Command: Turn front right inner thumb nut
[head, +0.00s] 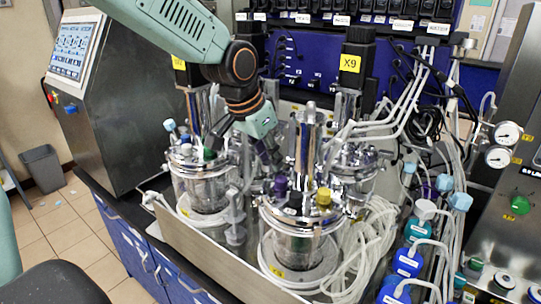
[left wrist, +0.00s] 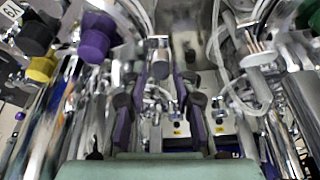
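The front glass vessel (head: 296,248) has a steel head plate with a tall chrome column, a purple cap (head: 280,185) and a yellow cap (head: 323,196). Its thumb nuts are too small to tell apart in the head view. My left gripper (head: 270,152) points down behind and left of the purple cap, among the vessel heads. In the left wrist view its fingers (left wrist: 163,82) stand apart, with metal fittings seen in the gap. I cannot tell whether they touch a nut. The purple cap (left wrist: 97,40) and yellow cap (left wrist: 40,68) are at upper left there. My right gripper is not in view.
A left vessel (head: 200,190) and a rear right vessel (head: 355,165) stand close by. Clear tubing (head: 365,245) is coiled at right, near blue-capped bottles (head: 408,262). A screen console (head: 75,50) stands at left. Room between the vessel heads is tight.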

